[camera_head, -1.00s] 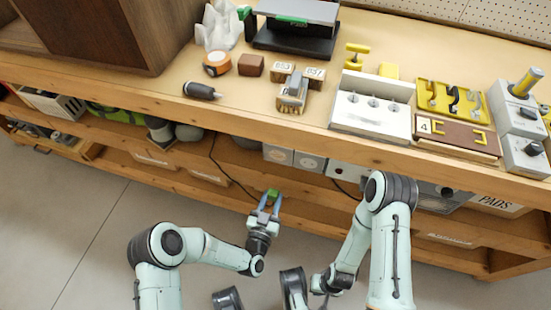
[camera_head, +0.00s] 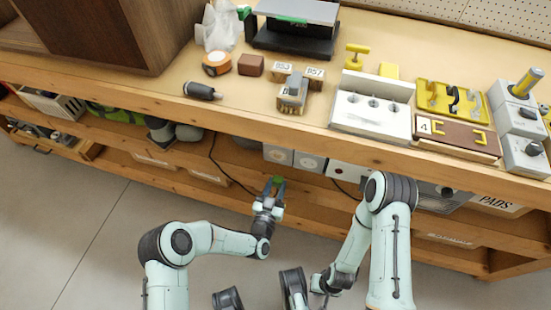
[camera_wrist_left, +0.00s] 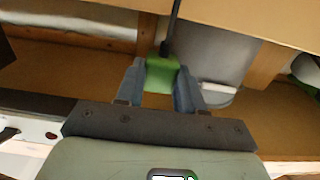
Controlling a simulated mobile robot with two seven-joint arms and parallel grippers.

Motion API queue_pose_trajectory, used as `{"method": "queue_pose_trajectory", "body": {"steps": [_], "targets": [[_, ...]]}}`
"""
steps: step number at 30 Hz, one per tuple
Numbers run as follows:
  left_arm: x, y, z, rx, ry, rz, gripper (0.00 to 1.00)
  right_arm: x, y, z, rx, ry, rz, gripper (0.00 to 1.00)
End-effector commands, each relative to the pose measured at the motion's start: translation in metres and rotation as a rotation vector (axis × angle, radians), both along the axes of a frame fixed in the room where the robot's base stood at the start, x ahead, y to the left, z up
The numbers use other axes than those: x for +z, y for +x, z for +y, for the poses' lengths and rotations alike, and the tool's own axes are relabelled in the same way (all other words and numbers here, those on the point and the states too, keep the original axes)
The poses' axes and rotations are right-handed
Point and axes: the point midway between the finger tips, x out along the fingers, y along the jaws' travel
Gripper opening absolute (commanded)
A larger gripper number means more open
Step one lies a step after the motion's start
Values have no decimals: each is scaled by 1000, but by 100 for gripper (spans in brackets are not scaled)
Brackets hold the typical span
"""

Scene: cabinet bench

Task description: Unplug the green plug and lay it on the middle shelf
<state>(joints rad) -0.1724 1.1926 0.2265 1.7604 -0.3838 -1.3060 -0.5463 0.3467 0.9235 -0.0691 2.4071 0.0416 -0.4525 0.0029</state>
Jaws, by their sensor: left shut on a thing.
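The green plug (camera_head: 278,180) is between the fingertips of my left gripper (camera_head: 274,188), in front of the open shelving under the bench top. In the left wrist view the green plug (camera_wrist_left: 161,73) sits between the two fingers (camera_wrist_left: 160,84), which are shut on it. A dark cord (camera_wrist_left: 172,30) rises from the plug's far end. A wooden shelf (camera_head: 315,195) runs below the bench top beside the gripper. My right gripper (camera_head: 320,285) hangs low near the floor; its fingers are too unclear to judge.
Grey and white boxes with round fronts (camera_head: 310,161) stand under the bench top, close above the plug. A dark cable (camera_head: 222,170) hangs to the left. Cardboard boxes (camera_head: 155,158) stand on the lower shelving. The floor (camera_head: 60,210) in front is clear.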

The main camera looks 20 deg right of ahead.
Motion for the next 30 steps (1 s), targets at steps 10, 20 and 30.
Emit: {"method": "queue_pose_trajectory", "body": {"steps": [10, 20, 30], "targets": [[1, 15, -10, 0, -2, -2, 0, 0, 0, 0, 0, 0, 0, 0], [0, 28, -20, 0, -1, -2, 0, 0, 0, 0, 0, 0, 0, 0], [1, 43, -29, 0, -1, -2, 0, 0, 0, 0, 0, 0, 0, 0]]}}
